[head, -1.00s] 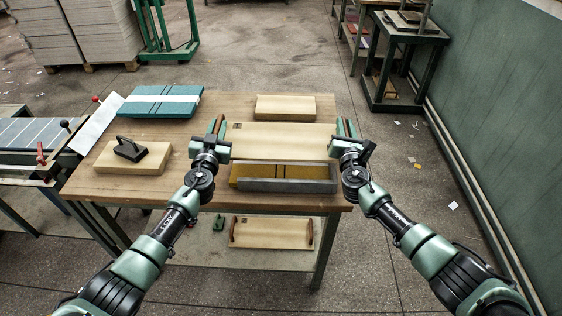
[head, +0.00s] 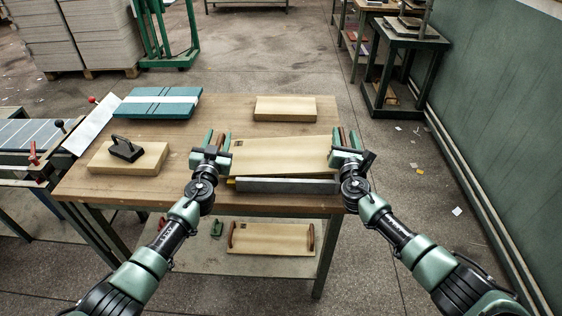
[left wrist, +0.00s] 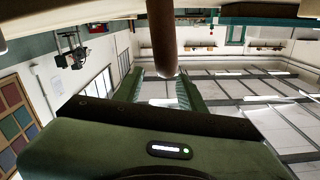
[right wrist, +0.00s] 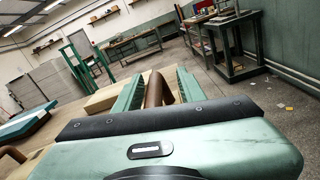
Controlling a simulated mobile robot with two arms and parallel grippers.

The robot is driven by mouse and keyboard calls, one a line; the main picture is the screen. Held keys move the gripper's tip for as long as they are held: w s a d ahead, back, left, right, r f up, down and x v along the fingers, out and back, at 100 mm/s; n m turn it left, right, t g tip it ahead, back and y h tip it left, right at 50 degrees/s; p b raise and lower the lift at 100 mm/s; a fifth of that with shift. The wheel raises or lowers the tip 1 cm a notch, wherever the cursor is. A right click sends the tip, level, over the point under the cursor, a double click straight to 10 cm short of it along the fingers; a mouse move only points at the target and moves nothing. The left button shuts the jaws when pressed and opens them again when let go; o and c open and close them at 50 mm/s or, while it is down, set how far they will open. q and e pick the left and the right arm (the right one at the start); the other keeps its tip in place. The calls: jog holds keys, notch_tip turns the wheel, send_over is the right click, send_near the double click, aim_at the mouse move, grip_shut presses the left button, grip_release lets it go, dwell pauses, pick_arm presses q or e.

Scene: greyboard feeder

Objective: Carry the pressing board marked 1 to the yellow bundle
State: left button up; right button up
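A pale wooden pressing board (head: 285,158) with a small dark mark, too small to read, lies over the grey tray (head: 287,186). It looks slightly skewed. Only a sliver of the yellow bundle (head: 231,183) shows at the left; the board hides the rest, and I cannot tell whether they touch. My left gripper (head: 217,138) is open, its fingers either side of the board's left brown handle (left wrist: 163,40). My right gripper (head: 346,138) is open around the right handle (right wrist: 154,90), with gaps beside it.
A similar handled board (head: 272,238) lies on the shelf below. On the table are a pale block (head: 286,108) behind, a teal stack (head: 157,102) at the back left, and another block (head: 105,160) with a black-handled tool (head: 126,148). The table's middle left is clear.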

jog(key=shift+f, duration=0.1)
pick_arm(q)
jog(key=shift+s+f, duration=0.1)
jog(key=shift+s, duration=0.25)
jog(key=s, duration=1.1)
jog(key=shift+s+a, duration=0.15)
jog(key=shift+a, duration=0.15)
pick_arm(e)
jog(key=s, duration=1.2)
jog(key=shift+a, duration=0.25)
